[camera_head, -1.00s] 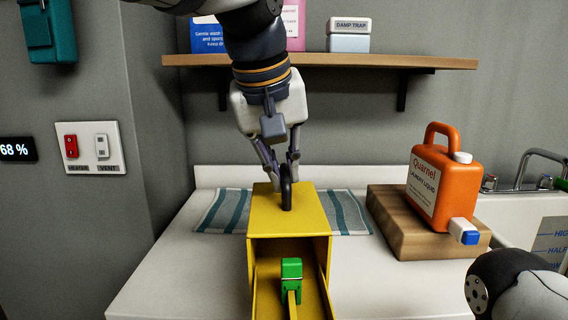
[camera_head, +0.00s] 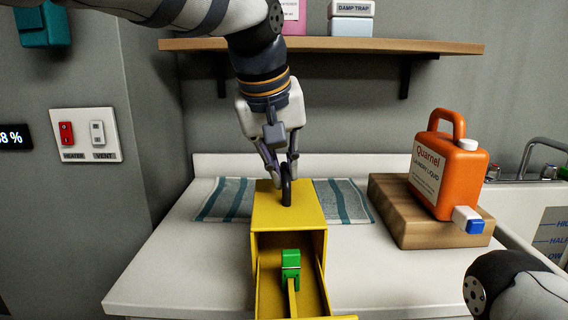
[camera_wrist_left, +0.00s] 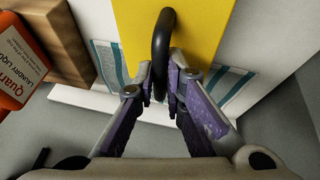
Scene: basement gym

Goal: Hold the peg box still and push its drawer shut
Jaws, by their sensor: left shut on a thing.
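The yellow peg box (camera_head: 264,212) stands on the white counter, partly over a striped cloth. Its drawer (camera_head: 270,297) is pulled out toward me, with a green peg (camera_head: 290,266) in it. My left gripper (camera_head: 282,172) comes down from above and is shut on the black handle (camera_head: 286,190) on the box top. In the left wrist view the handle (camera_wrist_left: 160,45) stands between the purple fingers (camera_wrist_left: 162,90), above the yellow lid. My right arm shows at the lower right; its gripper is out of view.
An orange laundry jug (camera_head: 452,165) stands on a wooden block (camera_head: 395,212) to the right, near the sink (camera_head: 545,215). A striped cloth (camera_head: 345,203) lies under the box. A shelf (camera_head: 400,45) hangs above. The counter left of the box is clear.

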